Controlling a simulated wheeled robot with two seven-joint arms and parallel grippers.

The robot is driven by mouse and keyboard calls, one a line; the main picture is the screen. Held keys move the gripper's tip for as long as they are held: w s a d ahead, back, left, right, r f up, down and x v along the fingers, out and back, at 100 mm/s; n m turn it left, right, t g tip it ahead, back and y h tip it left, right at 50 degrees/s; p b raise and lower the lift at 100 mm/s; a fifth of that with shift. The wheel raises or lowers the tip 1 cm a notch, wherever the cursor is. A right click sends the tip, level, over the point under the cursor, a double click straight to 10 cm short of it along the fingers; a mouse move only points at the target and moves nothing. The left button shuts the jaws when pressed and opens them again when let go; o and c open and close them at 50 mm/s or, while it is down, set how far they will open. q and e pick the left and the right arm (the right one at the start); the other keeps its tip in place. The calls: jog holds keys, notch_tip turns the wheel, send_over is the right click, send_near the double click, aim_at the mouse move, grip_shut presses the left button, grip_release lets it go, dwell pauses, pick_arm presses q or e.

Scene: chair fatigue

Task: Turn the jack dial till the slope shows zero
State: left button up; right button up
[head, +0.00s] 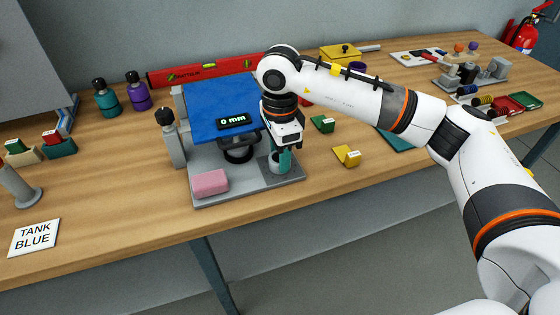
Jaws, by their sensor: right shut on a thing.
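A blue-topped plate (222,97) stands on a grey base (240,192) on the bench. A small black display (235,121) at its front edge reads "0 mm". A dark round part (237,155) sits under the plate's front edge; I cannot tell if it is the jack dial. My right gripper (286,148) points down at the right front of the base. It is shut on an upright teal piece (285,160), which stands at a grey round cup (275,167). The gripper hides part of both. My left gripper is not in view.
A pink block (209,183) lies on the base's front left. A grey post with a black knob (167,115) stands at its left. Green (322,123) and yellow (347,156) blocks lie to the right. A red level (205,68) lies behind.

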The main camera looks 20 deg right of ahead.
jog(key=shift+n+b, duration=0.7)
jog(key=shift+n, duration=0.3)
jog(key=shift+r, duration=0.1)
jog(key=o, duration=1)
